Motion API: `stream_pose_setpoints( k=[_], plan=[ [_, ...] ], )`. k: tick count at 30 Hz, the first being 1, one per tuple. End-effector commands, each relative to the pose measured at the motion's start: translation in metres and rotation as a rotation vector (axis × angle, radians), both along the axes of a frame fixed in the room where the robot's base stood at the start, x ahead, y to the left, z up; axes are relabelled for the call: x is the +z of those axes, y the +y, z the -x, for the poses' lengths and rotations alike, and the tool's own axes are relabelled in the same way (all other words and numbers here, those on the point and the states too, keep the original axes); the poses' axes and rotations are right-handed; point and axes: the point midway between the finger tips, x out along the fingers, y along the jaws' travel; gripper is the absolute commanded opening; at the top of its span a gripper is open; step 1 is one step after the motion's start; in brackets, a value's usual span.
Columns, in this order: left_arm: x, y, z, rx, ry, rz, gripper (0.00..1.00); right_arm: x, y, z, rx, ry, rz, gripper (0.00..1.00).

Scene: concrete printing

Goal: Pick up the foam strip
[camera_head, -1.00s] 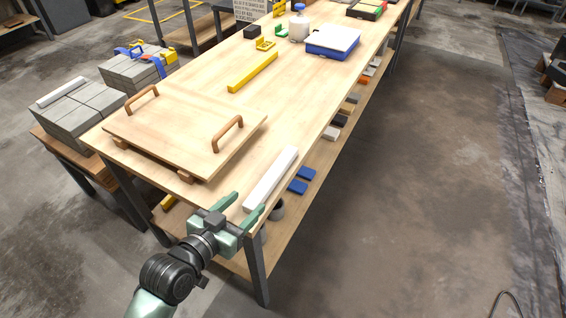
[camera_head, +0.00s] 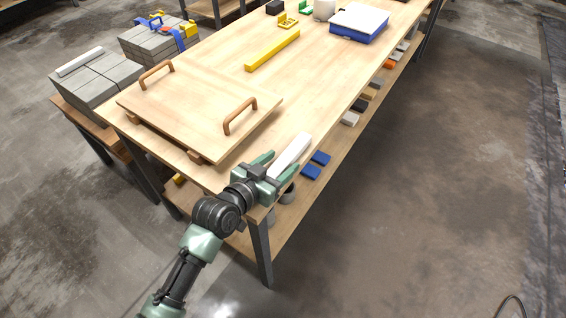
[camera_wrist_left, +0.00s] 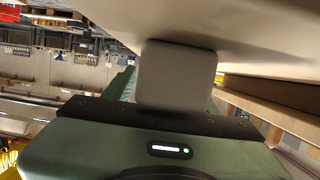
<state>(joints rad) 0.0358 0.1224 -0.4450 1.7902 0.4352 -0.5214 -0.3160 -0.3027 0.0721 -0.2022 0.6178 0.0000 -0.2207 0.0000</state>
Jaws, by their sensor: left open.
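The foam strip, a long white bar (camera_head: 293,151), lies along the right edge of the wooden table near its front corner. My left gripper (camera_head: 282,166) is open at the strip's near end, with one finger on each side. The gripper hides that end in the head view. In the left wrist view the pale end face of the foam strip (camera_wrist_left: 176,74) shows just ahead of the gripper body. I cannot tell whether the fingers touch it. My right gripper is not in view.
A wooden board with two handles (camera_head: 190,110) lies left of the strip. A yellow bar (camera_head: 272,50) and a blue-and-white box (camera_head: 358,24) are farther back on the table (camera_head: 320,80). Blue pieces (camera_head: 312,172) lie on the lower shelf. Another white strip (camera_head: 80,61) rests on grey blocks.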

Motion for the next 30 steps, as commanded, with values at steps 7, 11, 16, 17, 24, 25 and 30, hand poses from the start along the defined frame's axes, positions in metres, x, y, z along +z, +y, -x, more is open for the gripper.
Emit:
stream_pose_setpoints(
  k=[7,11,16,17,24,25,30],
  plan=[
    [0.0,-0.001,0.0,0.0,0.0,0.0,0.49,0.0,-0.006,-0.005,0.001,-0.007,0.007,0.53],
    [0.0,0.0,0.0,0.0,0.0,0.0,0.13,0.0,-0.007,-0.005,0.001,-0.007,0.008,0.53],
    [0.0,0.0,0.0,0.0,0.0,0.0,0.0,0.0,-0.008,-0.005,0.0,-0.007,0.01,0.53],
    [0.0,0.0,0.0,0.0,0.0,0.0,0.0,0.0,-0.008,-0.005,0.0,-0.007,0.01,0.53],
    [0.005,0.0,0.0,-0.001,0.001,0.001,0.0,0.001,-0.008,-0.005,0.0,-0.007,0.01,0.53],
    [0.007,0.0,0.0,-0.001,0.0,0.002,0.0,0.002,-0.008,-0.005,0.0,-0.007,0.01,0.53],
    [0.032,-0.001,0.0,0.0,-0.004,0.003,0.0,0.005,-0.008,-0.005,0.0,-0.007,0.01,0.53]
  ],
)
